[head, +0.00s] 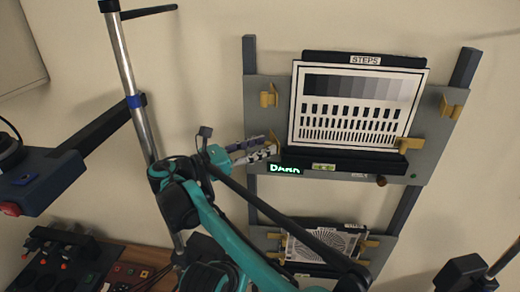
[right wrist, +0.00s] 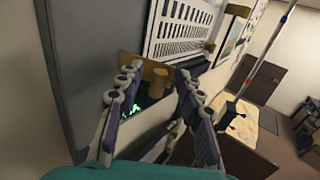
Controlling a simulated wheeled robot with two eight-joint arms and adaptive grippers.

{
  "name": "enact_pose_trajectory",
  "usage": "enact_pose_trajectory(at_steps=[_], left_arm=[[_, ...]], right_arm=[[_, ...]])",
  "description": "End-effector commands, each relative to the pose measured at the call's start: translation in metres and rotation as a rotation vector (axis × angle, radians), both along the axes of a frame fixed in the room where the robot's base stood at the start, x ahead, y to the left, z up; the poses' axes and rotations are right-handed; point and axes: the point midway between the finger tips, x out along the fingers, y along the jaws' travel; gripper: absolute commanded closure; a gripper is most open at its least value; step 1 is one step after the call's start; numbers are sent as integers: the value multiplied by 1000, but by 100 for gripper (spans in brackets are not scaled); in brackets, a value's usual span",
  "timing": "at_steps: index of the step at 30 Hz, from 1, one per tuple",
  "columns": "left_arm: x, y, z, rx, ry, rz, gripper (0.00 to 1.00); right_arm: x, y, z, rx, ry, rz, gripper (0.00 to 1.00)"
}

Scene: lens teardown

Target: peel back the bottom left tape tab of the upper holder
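The upper holder (head: 432,160) is a grey plate on two dark uprights, carrying a chart labelled STEPS (head: 345,109). Its bottom left tape tab (head: 273,137) is tan, at the chart's lower left corner and partly hidden by my right gripper (head: 272,149). In the right wrist view the tab shows as a tan plate with a raised knob (right wrist: 160,79). My right gripper (right wrist: 157,84) is open, one finger on each side of the knob in that picture. I cannot tell whether either finger touches it. My left gripper is not in view.
Other tan tabs are at upper left (head: 268,96), upper right (head: 452,104) and bottom right (head: 409,145). A green DARK sign (head: 285,169) sits just below the gripper. A lower holder (head: 384,256) hangs beneath. A metal pole (head: 127,75) stands left.

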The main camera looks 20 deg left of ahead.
Motion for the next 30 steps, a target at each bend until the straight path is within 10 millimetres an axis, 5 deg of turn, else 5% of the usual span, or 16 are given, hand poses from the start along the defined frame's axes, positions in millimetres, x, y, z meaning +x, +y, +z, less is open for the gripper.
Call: enact_pose_trajectory(at_steps=[15,30], left_arm=[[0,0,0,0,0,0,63],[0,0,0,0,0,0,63]], right_arm=[[0,0,87,0,0,0,63],[0,0,92,0,0,0,63]])
